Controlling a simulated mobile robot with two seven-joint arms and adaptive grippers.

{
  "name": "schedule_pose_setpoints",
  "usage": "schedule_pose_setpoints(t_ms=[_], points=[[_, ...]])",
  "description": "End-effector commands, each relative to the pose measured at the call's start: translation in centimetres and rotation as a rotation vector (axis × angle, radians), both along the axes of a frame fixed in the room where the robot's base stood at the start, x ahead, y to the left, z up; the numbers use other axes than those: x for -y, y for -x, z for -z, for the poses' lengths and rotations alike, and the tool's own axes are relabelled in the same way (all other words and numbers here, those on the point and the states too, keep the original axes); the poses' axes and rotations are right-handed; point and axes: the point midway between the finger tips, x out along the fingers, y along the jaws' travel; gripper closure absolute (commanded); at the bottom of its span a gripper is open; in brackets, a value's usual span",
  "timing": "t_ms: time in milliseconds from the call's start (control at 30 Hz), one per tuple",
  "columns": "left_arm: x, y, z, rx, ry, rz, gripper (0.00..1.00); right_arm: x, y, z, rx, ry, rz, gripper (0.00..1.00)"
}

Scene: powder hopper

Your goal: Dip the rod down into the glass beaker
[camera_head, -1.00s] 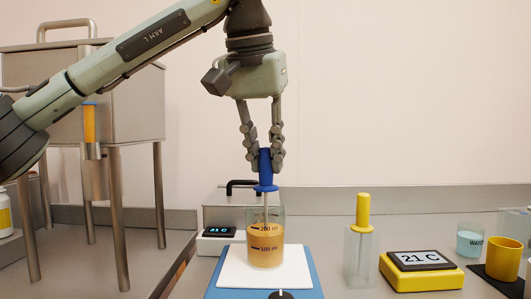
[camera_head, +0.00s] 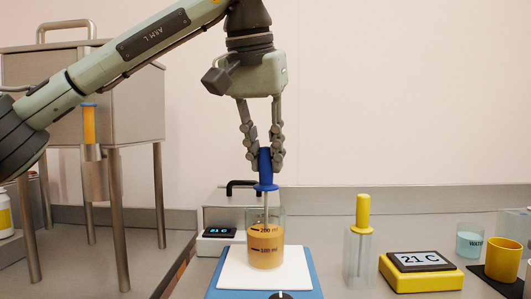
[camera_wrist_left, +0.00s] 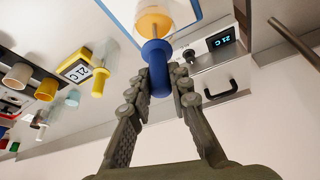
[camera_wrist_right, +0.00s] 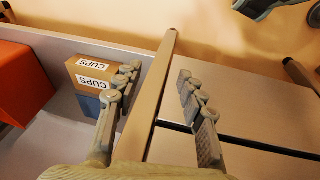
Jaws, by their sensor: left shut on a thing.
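My left gripper (camera_head: 264,160) is shut on the blue handle (camera_head: 265,168) of a rod, above the glass beaker (camera_head: 281,222). The rod is upright, and its thin pale shaft (camera_head: 265,200) runs down through the beaker's open top to the orange liquid (camera_head: 266,246). I cannot tell how deep its tip is. In the left wrist view the blue handle (camera_wrist_left: 157,66) lies between the fingers (camera_wrist_left: 160,95), with the beaker beyond. My right gripper (camera_wrist_right: 155,85) shows only in its wrist view, with fingers apart; a metal bar (camera_wrist_right: 150,95) passes between or behind them.
The beaker stands on a white-topped blue plate device (camera_head: 313,283). To its right are a clear holder with a yellow-handled rod (camera_head: 363,212), a yellow temperature display (camera_head: 421,272) and cups (camera_head: 503,258). A steel hopper (camera_head: 130,105) stands left. A CUPS box (camera_wrist_right: 92,75) is near the right gripper.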

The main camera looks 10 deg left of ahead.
Motion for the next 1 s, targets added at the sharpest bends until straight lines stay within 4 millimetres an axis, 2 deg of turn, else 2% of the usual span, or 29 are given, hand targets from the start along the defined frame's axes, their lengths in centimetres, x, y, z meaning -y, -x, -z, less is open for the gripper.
schedule_pose_setpoints(t_ms=[33,167,200,633,1000], points=[[0.0,0.0,-1.4,0.001,0.001,0.000,1.00,0.0,0.0,-1.4,0.000,0.000,0.000,0.60],[0.0,0.0,-3.0,0.001,0.000,0.000,1.00,-0.1,0.0,-3.3,-0.001,-0.001,0.000,0.60],[0.0,0.0,-3.0,0.002,0.002,-0.001,1.00,-0.1,0.1,-2.4,-0.002,-0.001,0.000,0.60],[0.0,0.0,-8.6,0.002,0.001,-0.001,1.00,-0.1,0.1,-2.4,-0.002,-0.002,0.000,0.60],[0.0,0.0,-9.2,0.001,0.000,0.000,1.00,-0.1,0.1,-2.4,-0.002,-0.002,0.001,0.60]])
